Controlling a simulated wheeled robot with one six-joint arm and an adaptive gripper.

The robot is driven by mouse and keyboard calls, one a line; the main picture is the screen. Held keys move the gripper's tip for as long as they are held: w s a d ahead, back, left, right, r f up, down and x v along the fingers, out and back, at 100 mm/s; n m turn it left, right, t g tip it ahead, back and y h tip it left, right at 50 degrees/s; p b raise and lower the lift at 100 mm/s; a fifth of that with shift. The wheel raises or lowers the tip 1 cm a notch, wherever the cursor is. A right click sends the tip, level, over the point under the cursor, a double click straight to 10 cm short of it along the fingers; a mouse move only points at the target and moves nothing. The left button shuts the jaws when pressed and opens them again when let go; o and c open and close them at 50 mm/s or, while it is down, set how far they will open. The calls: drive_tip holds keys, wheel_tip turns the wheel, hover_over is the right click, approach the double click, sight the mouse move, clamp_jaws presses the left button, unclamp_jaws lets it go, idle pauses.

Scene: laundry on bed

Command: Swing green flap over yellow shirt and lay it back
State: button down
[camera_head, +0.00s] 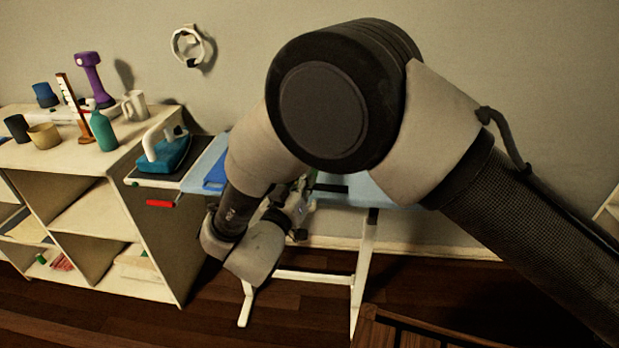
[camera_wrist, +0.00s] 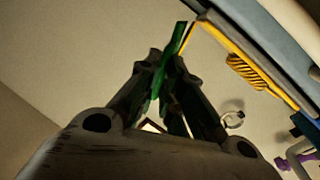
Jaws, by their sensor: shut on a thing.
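In the wrist view, my gripper (camera_wrist: 165,58) is shut on a green flap (camera_wrist: 181,35), a thin strip of cloth that stands out past the fingertips and shows between the fingers. The yellow shirt (camera_wrist: 210,32) runs as a band along the edge of a pale board (camera_wrist: 275,32), beside the green flap. A bunched yellow part (camera_wrist: 246,70) hangs from that edge. In the head view, my arm hides most of the board and the shirt. My gripper (camera_head: 300,196) is partly visible there, low at the board; its hold cannot be made out.
The ironing board (camera_head: 204,160) has a blue cloth (camera_head: 215,178) at left. A teal iron (camera_head: 166,150) rests beside it. A shelf unit (camera_head: 85,158) holding a bottle, mugs and a purple dumbbell (camera_head: 91,75) stands left. A white ring (camera_head: 188,46) is on the wall.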

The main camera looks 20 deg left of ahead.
drive_tip(key=shift+s+a+f+n+t, duration=0.15)
drive_tip(key=shift+a+n, duration=0.25)
drive_tip(key=shift+n, duration=0.45)
drive_tip(key=shift+a+n+t, duration=0.15)
drive_tip(key=shift+a+n, duration=0.25)
drive_tip(key=shift+n, duration=0.45)
drive_tip(key=shift+y, duration=0.4)
drive_tip(key=c, duration=1.6)
unclamp_jaws()
drive_tip(key=shift+o, duration=0.2)
drive_tip(key=shift+s, duration=0.1)
drive_tip(key=s+f, duration=0.1)
drive_tip(key=s, duration=1)
drive_tip(key=shift+s+f, duration=0.2)
drive_tip(key=shift+s, duration=0.2)
